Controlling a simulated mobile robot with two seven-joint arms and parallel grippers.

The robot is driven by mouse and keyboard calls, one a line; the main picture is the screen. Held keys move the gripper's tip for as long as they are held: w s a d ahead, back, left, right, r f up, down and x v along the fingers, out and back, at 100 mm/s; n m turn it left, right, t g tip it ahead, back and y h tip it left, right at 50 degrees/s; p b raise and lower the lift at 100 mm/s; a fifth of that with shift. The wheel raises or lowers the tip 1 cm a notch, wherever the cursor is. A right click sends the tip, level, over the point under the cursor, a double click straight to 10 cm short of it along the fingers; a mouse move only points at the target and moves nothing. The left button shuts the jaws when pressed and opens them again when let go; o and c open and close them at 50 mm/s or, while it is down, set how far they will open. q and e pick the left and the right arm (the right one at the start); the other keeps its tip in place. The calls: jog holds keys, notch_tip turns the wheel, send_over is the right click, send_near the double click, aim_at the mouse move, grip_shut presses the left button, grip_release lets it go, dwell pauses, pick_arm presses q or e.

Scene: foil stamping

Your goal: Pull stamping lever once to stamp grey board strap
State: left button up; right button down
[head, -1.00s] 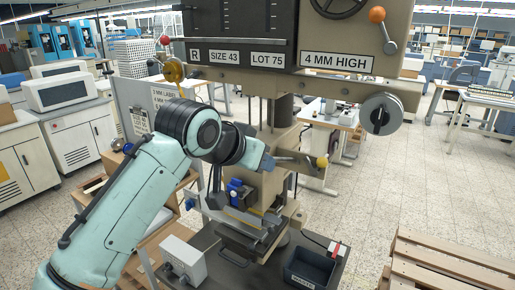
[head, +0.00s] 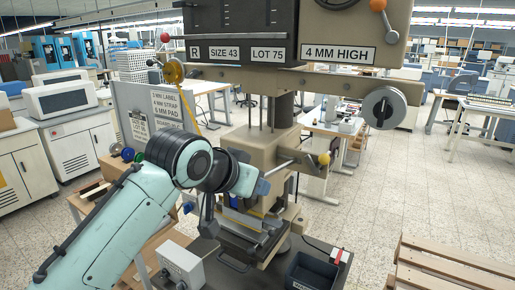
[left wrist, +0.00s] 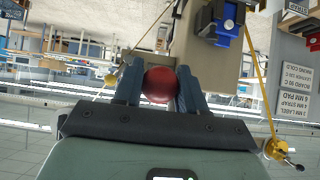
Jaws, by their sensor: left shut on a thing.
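The stamping machine (head: 268,152) stands in the middle of the head view. A metal lever rod (head: 281,168) runs from its right side down left to my left gripper (head: 262,186). In the left wrist view a red ball knob (left wrist: 160,85) sits between the two fingers of my left gripper (left wrist: 160,92), which is shut on it. The hand hides this knob in the head view. A yellow ball (head: 323,158) sits at the machine's right side. My arm partly covers the stamping bed (head: 240,238), and I cannot make out the grey board strap. My right gripper is not in view.
A grey control box (head: 181,263) and a dark bin (head: 311,271) stand on the machine's base. A labelled panel (head: 172,106) is behind my arm. A wooden pallet (head: 455,268) lies at lower right. The floor between pallet and machine is clear.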

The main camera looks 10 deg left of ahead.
pick_arm(q)
jog(key=shift+f, duration=0.2)
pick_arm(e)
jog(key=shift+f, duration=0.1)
